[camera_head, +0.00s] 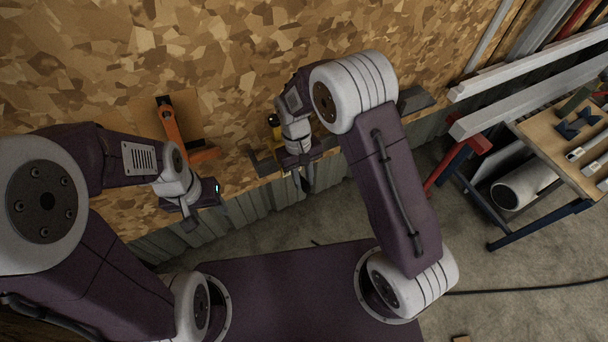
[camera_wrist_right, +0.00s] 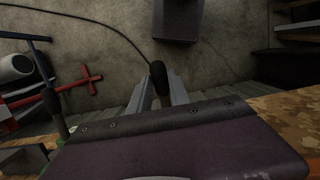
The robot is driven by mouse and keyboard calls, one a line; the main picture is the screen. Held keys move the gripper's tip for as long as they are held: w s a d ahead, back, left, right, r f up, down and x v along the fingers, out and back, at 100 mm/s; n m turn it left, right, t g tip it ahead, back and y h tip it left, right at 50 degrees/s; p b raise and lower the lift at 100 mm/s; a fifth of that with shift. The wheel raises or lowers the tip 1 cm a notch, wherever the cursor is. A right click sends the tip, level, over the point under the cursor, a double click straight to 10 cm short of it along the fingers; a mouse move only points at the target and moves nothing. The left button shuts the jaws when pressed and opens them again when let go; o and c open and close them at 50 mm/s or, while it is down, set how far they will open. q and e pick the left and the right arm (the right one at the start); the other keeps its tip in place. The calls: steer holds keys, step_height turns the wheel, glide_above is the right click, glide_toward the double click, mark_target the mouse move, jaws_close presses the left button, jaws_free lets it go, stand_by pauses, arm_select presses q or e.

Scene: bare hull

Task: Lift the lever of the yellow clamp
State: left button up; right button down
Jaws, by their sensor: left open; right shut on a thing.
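The yellow clamp (camera_head: 273,120) stands at the OSB panel in the head view. Only a small yellow and black part of it shows; the rest is hidden behind my right arm and gripper. My right gripper (camera_head: 304,178) is low in front of it, at the panel's bottom edge. In the right wrist view its two fingers (camera_wrist_right: 164,92) are closed on a black rounded grip (camera_wrist_right: 164,82), which looks like the clamp's lever. My left gripper (camera_head: 190,223) is open and empty, below an orange clamp (camera_head: 169,121).
A dark grey block (camera_head: 415,99) sits at the panel edge right of my right arm. A workbench (camera_head: 545,130) with tools and a white tube (camera_head: 522,188) stand at the right. White beams (camera_head: 525,62) reach in from the upper right. Open concrete floor (camera_head: 470,240) lies below.

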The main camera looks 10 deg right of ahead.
mark_target(305, 184)
steer(key=shift+w+a+r+g+p, duration=0.1)
steer(key=shift+w+r+g+p, duration=0.2)
steer(key=shift+r+g+p, duration=0.45)
steer(key=shift+w+a+g+h+p, duration=0.1)
steer(key=shift+w+g+h+p, duration=0.25)
steer(key=shift+g, duration=0.3)
arm_select(q)
steer(key=shift+r, duration=1.5)
arm_select(e)
steer(key=shift+w+a+r+g+h, duration=0.1)
steer(key=shift+w+r+g+h, duration=0.25)
steer(key=shift+g, duration=0.45)
steer(key=shift+s+r, duration=0.1)
arm_select(q)
steer(key=shift+c, duration=0.4)
